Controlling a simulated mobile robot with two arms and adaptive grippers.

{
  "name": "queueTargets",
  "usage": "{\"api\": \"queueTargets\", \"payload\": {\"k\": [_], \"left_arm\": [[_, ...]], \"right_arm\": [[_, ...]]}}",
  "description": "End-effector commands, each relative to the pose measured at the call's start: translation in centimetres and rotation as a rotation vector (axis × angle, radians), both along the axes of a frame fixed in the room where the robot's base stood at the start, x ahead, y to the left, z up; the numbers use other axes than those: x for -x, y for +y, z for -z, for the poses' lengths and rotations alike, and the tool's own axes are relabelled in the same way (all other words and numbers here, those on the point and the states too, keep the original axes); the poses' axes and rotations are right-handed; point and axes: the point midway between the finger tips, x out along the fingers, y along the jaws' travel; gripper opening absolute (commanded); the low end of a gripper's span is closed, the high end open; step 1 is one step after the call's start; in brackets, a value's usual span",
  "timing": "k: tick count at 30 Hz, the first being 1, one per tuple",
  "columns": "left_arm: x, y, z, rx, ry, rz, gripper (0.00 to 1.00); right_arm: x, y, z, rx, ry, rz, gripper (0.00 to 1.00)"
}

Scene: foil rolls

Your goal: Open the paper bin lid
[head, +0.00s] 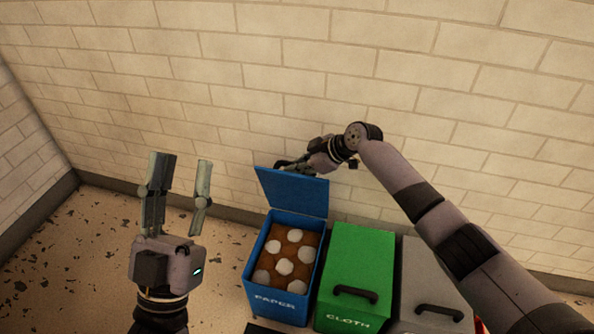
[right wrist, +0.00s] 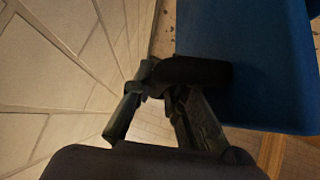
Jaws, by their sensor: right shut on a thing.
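The blue paper bin (head: 275,304) stands at the left of the bin row, marked PAPER on its front. Its blue lid (head: 295,196) is raised to a steep, near-upright angle, and the inside is visible. The lid is also large at the upper right of the right wrist view (right wrist: 245,60). My right gripper (head: 287,165) is at the lid's top edge, partly hidden behind it. In the right wrist view it is shut on the dark lid handle (right wrist: 195,72). My left gripper (head: 180,178) is open and empty, pointing up, left of the bin.
Brown contents with several pale round pieces (head: 284,266) fill the paper bin. A closed green cloth bin (head: 361,260) and a closed grey bin (head: 425,275) stand to its right. A brick wall (head: 260,90) is close behind. Speckled floor (head: 80,250) is clear at the left.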

Motion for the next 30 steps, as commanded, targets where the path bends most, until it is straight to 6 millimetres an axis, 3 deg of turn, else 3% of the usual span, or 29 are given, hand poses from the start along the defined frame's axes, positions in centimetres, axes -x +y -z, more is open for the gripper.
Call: {"api": "queueTargets", "payload": {"k": [1, 7, 8, 12, 23, 30], "left_arm": [[0.0, 0.0, 0.0, 0.0, 0.0, 0.0, 0.4], [0.0, 0.0, 0.0, 0.0, 0.0, 0.0, 0.4], [0.0, 0.0, 0.0, 0.0, 0.0, 0.0, 0.4], [0.0, 0.0, -0.1, -0.001, 0.0, -0.001, 0.4], [0.0, 0.0, 0.1, 0.0, 0.005, 0.0, 0.4], [0.0, 0.0, 0.1, -0.001, 0.004, 0.0, 0.4]], "right_arm": [[-0.4, -0.8, -0.1, 0.006, -0.002, 0.013, 0.0], [-0.4, -0.9, -0.1, 0.006, -0.002, 0.013, 0.0], [-0.4, -0.9, -0.1, 0.006, -0.001, 0.014, 0.15], [-0.3, -0.8, -0.1, 0.007, -0.001, 0.011, 0.23], [0.0, -0.8, -0.2, 0.006, 0.001, 0.008, 0.23], [1.3, -2.9, -2.3, 0.008, -0.003, 0.011, 0.23]]}}
